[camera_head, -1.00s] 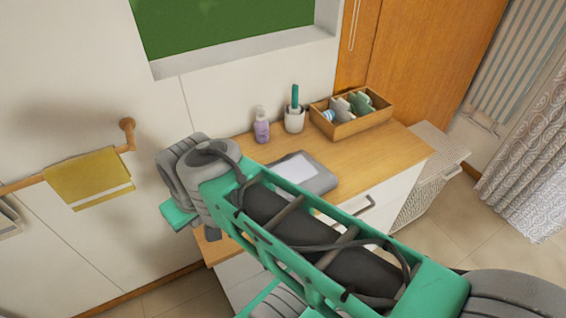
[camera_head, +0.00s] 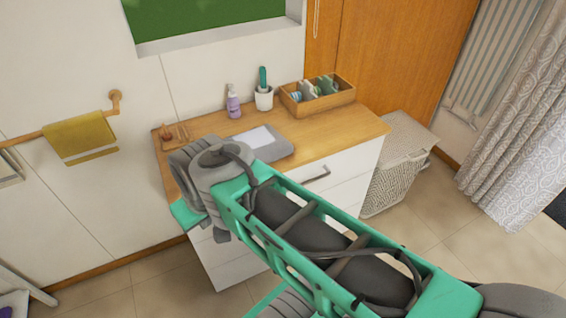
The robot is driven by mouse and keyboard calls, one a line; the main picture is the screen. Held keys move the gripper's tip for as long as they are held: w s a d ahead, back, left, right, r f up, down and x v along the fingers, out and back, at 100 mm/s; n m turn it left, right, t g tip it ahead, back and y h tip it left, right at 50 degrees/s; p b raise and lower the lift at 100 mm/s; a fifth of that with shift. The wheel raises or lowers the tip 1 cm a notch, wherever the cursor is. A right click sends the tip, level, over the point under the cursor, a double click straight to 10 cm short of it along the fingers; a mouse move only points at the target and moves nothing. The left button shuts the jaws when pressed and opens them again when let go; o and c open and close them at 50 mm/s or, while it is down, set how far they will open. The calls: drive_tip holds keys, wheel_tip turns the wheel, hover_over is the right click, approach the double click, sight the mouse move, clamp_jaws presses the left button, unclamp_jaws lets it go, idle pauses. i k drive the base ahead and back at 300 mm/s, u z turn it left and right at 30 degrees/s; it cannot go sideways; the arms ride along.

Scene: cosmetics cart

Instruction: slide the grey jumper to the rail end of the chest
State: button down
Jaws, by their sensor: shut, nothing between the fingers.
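The grey jumper (camera_head: 278,153) lies folded flat on the wooden top of the chest (camera_head: 335,142), near its middle front, with a pale rectangular patch on its upper face. My arm covers part of its near left side. The rail (camera_head: 22,139) is on the wall to the left of the chest, so the rail end is the chest top's left end. My arm crosses the lower right of the view, and its grey joint hangs in front of that left end. My gripper's fingers do not show.
Small brown wooden items (camera_head: 174,134) sit on the left end. A purple bottle (camera_head: 233,103), a white cup (camera_head: 264,98) and a wooden divided box (camera_head: 318,97) stand along the back. A wicker basket (camera_head: 398,165) is to the right. A yellow towel (camera_head: 79,137) hangs on the rail.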

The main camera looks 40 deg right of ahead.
sight(268, 146)
drive_tip(key=z, duration=0.05)
drive_tip(key=k, duration=0.25)
drive_tip(key=z, duration=0.35)
drive_tip(key=i, duration=0.6)
drive_tip(key=u, duration=3.65)
drive_tip(key=k, duration=1.05)
drive_tip(key=z, duration=1.2)
